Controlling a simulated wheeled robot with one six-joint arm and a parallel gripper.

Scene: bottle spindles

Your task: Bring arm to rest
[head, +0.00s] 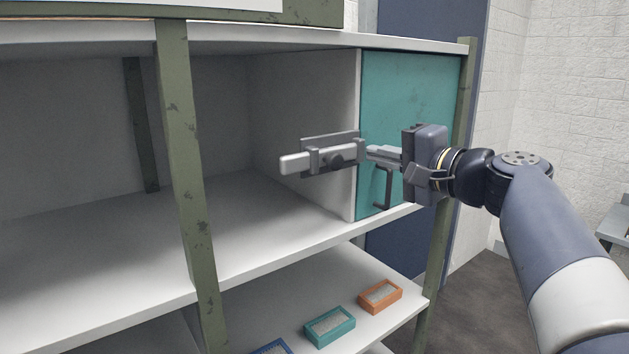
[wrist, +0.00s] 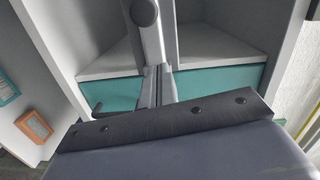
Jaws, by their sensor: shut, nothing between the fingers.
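My gripper (head: 373,152) is shut and empty in front of the teal panel (head: 412,95) at the right end of the shelf unit. In the wrist view its two fingers (wrist: 158,72) lie together, pointing up the picture. A grey sliding bolt (head: 296,162) on a dark plate shows just left of the fingertips in the head view. It also shows beyond them in the wrist view (wrist: 150,42). I cannot tell whether the fingertips touch it. A dark bar handle (head: 388,190) is on the teal panel below my gripper.
The wide shelf bay (head: 110,240) left of the panel is empty. A green post (head: 180,150) stands in front of it. On the lower shelf are an orange tray (head: 380,296), a teal tray (head: 330,326) and part of a blue one. Open floor (head: 480,305) lies at right.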

